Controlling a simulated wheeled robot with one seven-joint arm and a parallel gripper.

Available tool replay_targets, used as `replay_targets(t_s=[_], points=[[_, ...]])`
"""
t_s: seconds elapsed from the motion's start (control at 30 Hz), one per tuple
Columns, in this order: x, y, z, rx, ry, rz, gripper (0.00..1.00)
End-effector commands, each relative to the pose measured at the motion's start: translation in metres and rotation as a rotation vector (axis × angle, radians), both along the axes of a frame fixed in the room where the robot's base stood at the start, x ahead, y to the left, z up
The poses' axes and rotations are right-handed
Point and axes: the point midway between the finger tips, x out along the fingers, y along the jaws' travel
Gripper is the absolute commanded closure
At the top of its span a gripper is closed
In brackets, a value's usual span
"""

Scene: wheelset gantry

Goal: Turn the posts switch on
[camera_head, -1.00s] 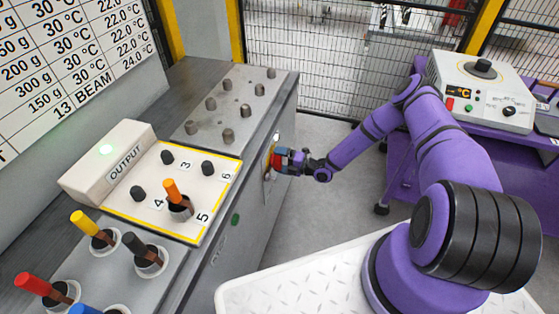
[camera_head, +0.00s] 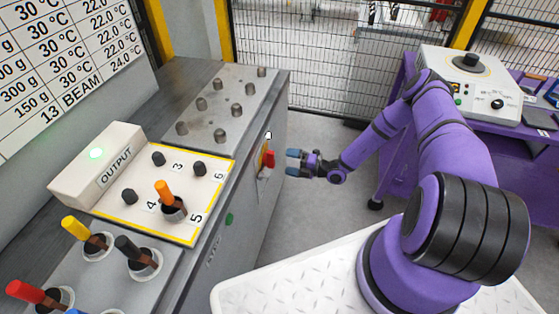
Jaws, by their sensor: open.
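A red switch handle (camera_head: 268,159) on a small plate stands out from the side face of the grey cabinet (camera_head: 245,215). Its lettering is too small to read. My gripper (camera_head: 290,162) is open and empty, just to the right of the red handle, with a gap between them. Its bluish fingertips point left toward the cabinet.
The OUTPUT box (camera_head: 98,165) on the cabinet top has a lit green lamp. Near it are a yellow-edged panel (camera_head: 150,225) with an orange peg, and several coloured pegs. A purple cart (camera_head: 480,155) with a white device (camera_head: 465,80) stands right.

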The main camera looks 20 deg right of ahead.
Motion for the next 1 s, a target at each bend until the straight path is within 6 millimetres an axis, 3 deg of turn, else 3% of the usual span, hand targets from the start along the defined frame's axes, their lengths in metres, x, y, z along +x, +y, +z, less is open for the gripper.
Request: replay_targets(t_s=[0.1,0.3,0.83,1.0], points=[[-0.01,-0.015,0.0,-0.001,0.001,-0.001,0.0],[-0.019,-0.026,0.0,0.0,0.001,-0.001,0.0],[-0.019,-0.027,0.0,-0.001,0.0,0.0,0.0],[-0.015,-0.028,0.017,-0.05,-0.049,0.046,0.0]])
